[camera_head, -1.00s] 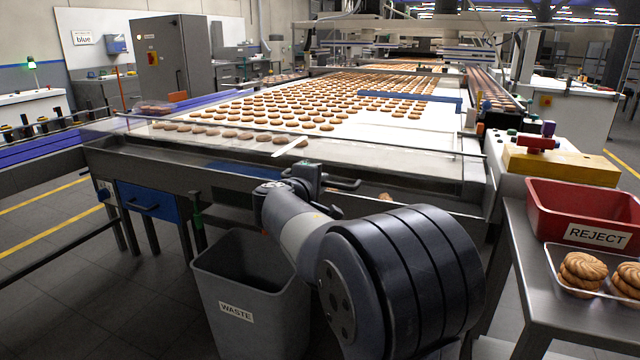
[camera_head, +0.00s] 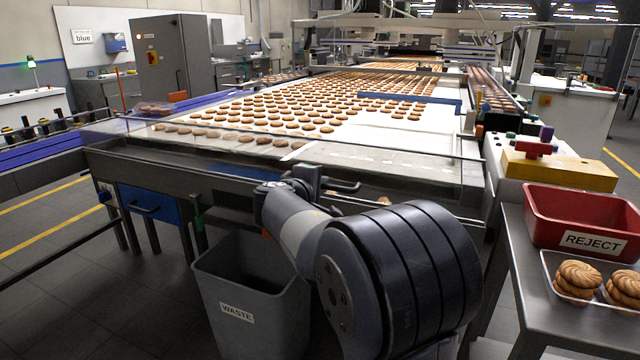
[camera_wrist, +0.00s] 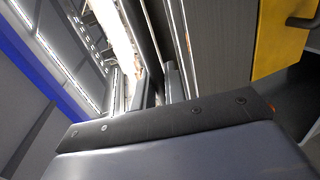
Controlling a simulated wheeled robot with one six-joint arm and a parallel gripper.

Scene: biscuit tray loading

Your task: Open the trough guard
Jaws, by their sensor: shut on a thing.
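The trough guard (camera_head: 400,158) is a clear panel along the near end of the biscuit conveyor, and it looks lowered over the trough. A dark bar handle (camera_head: 345,187) sticks out on its front side. My gripper (camera_head: 306,176) is at the left part of this handle, partly hidden by my own wrist. In the wrist view my gripper (camera_wrist: 146,92) has its two fingers on either side of a dark bar, shut on it. The exact contact is hard to see.
Rows of biscuits (camera_head: 300,105) lie on the white belt behind the guard. A grey waste bin (camera_head: 250,290) stands on the floor below. A red reject bin (camera_head: 580,215) and a clear tray with biscuits stand on the side table at right (camera_head: 515,255).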

